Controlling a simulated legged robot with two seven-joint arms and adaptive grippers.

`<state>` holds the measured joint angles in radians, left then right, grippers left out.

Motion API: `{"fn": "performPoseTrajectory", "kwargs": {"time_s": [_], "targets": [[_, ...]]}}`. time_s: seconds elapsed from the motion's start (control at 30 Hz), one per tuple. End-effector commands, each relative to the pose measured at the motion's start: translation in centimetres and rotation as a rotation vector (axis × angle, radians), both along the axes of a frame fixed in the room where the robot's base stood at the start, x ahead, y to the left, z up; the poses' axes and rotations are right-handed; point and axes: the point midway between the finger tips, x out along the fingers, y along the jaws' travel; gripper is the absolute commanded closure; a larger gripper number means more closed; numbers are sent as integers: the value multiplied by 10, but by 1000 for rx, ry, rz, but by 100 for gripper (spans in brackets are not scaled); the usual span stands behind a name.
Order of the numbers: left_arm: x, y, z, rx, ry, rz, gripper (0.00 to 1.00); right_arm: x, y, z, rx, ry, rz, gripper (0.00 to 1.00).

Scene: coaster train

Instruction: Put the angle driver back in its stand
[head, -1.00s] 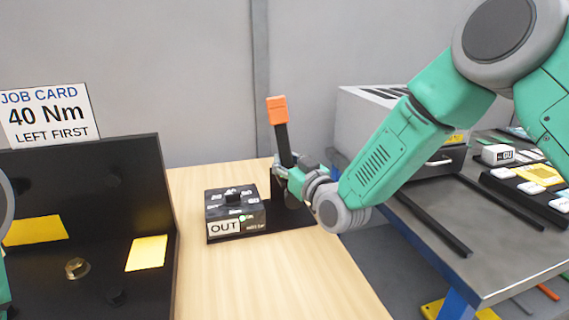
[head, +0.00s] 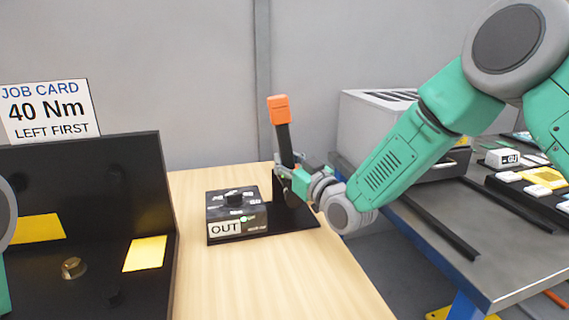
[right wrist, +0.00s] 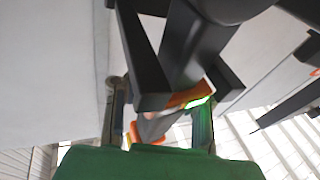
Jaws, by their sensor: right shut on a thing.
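The angle driver (head: 283,140) is a black tool with an orange end, standing nearly upright and leaning slightly in the head view. My right gripper (head: 287,169) is shut on it low on its black body. In the right wrist view, the gripper's fingers (right wrist: 160,112) are on both sides of the tool, near an orange band and a lit green strip. The stand (head: 299,219) is black, with a flat base and an upright part just below and behind the gripper. The driver's lower end is hidden by the gripper, so I cannot tell if it is seated. My left gripper is out of view.
A black fixture (head: 95,185) with yellow patches and a brass bolt is at left, below a job card (head: 47,110). A metal cart (head: 475,240) is at right. The front of the wooden table is clear.

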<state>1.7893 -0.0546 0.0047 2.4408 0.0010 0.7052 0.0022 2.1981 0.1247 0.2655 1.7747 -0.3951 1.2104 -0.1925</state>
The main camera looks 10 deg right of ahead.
Motion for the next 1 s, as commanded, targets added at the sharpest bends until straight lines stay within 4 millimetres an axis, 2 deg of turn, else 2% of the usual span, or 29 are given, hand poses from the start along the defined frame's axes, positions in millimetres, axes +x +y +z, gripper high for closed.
{"fn": "performPoseTrajectory", "kwargs": {"time_s": [1.0], "targets": [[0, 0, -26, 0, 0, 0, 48, 6, 3, 4, 6, -91, 103, 100]]}}
